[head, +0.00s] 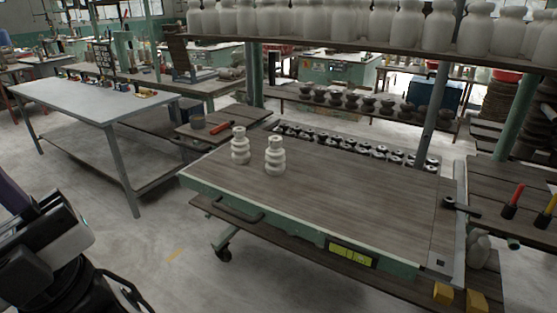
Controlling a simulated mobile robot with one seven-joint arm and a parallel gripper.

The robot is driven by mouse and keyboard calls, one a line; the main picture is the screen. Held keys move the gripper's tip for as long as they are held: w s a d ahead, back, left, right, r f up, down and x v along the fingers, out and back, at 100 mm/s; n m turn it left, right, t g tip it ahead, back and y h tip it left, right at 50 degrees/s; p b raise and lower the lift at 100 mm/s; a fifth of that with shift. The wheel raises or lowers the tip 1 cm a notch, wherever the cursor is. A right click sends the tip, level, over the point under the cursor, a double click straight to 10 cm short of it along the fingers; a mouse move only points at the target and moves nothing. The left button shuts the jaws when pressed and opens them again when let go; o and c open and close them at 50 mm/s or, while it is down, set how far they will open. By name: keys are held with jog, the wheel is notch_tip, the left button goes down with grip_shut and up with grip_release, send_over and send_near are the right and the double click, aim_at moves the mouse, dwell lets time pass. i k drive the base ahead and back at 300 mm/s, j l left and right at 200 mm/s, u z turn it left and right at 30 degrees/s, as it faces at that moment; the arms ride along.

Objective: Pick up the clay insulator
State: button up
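Two pale, ribbed clay insulators stand upright and apart on the wooden top of a green-framed cart (340,205). The left insulator (240,150) is slightly farther back, and the right insulator (275,158) is nearer the middle of the top. Nothing touches either one. Black and white parts of my arm show at the lower left, well apart from the cart. I cannot make out my gripper's fingertips there, and nothing held is visible.
Rows of dark ribbed pieces (350,147) lie behind the cart top. A shelf of pale jars (400,25) hangs above. A black-handled tool (461,205) lies at the cart's right edge. A grey table (85,98) stands left, with open floor (170,235) between.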

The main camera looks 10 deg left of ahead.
aim_at(275, 158)
jog(key=i+j, duration=0.1)
jog(key=i, duration=1.45)
